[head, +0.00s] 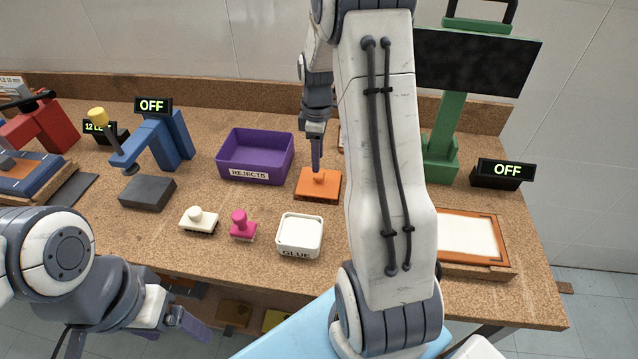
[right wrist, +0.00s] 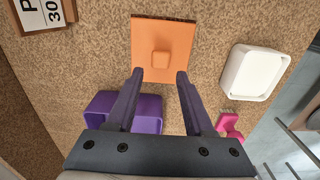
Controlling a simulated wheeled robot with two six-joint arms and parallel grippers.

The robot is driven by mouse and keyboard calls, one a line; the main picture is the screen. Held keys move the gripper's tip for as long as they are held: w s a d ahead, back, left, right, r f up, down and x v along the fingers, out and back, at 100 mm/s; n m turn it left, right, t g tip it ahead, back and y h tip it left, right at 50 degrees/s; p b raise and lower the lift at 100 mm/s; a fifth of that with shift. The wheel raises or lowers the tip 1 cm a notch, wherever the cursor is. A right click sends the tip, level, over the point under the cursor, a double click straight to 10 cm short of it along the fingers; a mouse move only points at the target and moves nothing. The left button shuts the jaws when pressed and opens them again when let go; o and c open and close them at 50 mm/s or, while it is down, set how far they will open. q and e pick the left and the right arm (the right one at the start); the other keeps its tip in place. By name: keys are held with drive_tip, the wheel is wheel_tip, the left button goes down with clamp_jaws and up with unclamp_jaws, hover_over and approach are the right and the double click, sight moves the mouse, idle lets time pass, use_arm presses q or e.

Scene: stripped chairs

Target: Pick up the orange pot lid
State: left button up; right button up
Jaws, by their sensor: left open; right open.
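The orange pot lid (head: 309,190) is a square plate with a small raised knob, lying flat on the worktable. In the right wrist view the lid (right wrist: 147,35) is ahead of my fingertips, with its knob (right wrist: 160,60) lined up with the gap between them. My right gripper (head: 317,165) is open and points down over the lid; it also shows in the right wrist view (right wrist: 160,76) with nothing between its fingers. Whether the fingertips are level with the knob is hard to tell. My left gripper (head: 190,323) is open and empty, low in front of the table.
A purple REJECTS bin (head: 254,157) stands left of the lid. A white GLUE tub (head: 299,236), a pink stamp (head: 242,226) and a cream stamp (head: 198,221) are nearer the front. An orange-framed screen (head: 500,239) lies to the right. My right arm hides part of the table.

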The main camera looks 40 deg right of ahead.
sight(319, 174)
drive_tip(key=shift+s+d+f+p, duration=0.1)
drive_tip(key=shift+f+p, duration=0.1)
drive_tip(key=shift+f, duration=1.4)
drive_tip(key=shift+s+f+p, duration=0.1)
drive_tip(key=shift+f+p, duration=0.05)
drive_tip(key=shift+f, duration=1.4)
clamp_jaws()
drive_tip(key=shift+w+r, duration=0.1)
drive_tip(key=shift+r, duration=0.5)
wheel_tip(319, 174, up, 3)
drive_tip(key=shift+f, duration=0.1)
drive_tip(key=s+d+r+b, duration=0.1)
drive_tip(key=s+d+r, duration=0.5)
drive_tip(key=s, duration=0.4)
drive_tip(key=shift+r+b, duration=0.4)
drive_tip(key=shift+r, duration=0.2)
